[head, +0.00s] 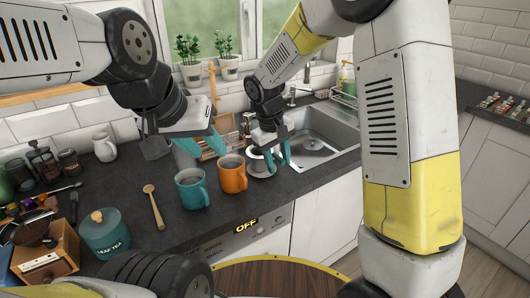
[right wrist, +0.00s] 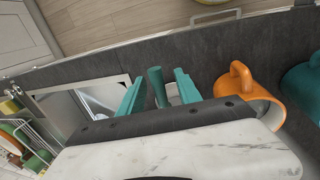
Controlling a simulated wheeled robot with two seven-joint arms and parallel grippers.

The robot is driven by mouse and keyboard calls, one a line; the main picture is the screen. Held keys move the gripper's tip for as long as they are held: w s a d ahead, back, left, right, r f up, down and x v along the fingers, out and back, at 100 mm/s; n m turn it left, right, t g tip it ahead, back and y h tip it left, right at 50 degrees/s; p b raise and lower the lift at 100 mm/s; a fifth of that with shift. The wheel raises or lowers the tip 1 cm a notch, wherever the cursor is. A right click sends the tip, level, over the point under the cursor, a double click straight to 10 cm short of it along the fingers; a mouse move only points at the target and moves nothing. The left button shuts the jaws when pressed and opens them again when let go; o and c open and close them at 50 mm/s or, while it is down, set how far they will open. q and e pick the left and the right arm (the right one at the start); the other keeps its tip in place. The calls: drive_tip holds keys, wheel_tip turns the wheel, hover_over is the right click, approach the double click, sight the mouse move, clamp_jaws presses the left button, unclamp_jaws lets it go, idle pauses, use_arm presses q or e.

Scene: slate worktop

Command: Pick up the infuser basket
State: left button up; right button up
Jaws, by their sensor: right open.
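A small pale, round, cup-like thing (head: 260,165), which looks like the infuser basket, stands on the worktop just right of the orange mug (head: 233,174). My right gripper (head: 277,158) is over it, with its teal fingers apart and pointing down, hiding part of it. In the right wrist view a pale bit of it (right wrist: 174,93) shows between the open fingers (right wrist: 160,96); I cannot tell whether they touch it. My left gripper (head: 203,146) is open and empty behind the teal mug (head: 191,188) and the orange mug.
The sink (head: 318,142) lies right of my right gripper. A wooden spoon (head: 153,206), a teal leaf-tea canister (head: 105,233) and a wooden box (head: 48,265) are at the left. Potted plants (head: 190,60) line the windowsill.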

drive_tip(key=shift+w+d+f, duration=0.1)
drive_tip(key=shift+w+f, duration=0.05)
drive_tip(key=shift+f, duration=0.75)
drive_tip(key=shift+c, duration=0.4)
clamp_jaws()
drive_tip(key=shift+r, duration=0.1)
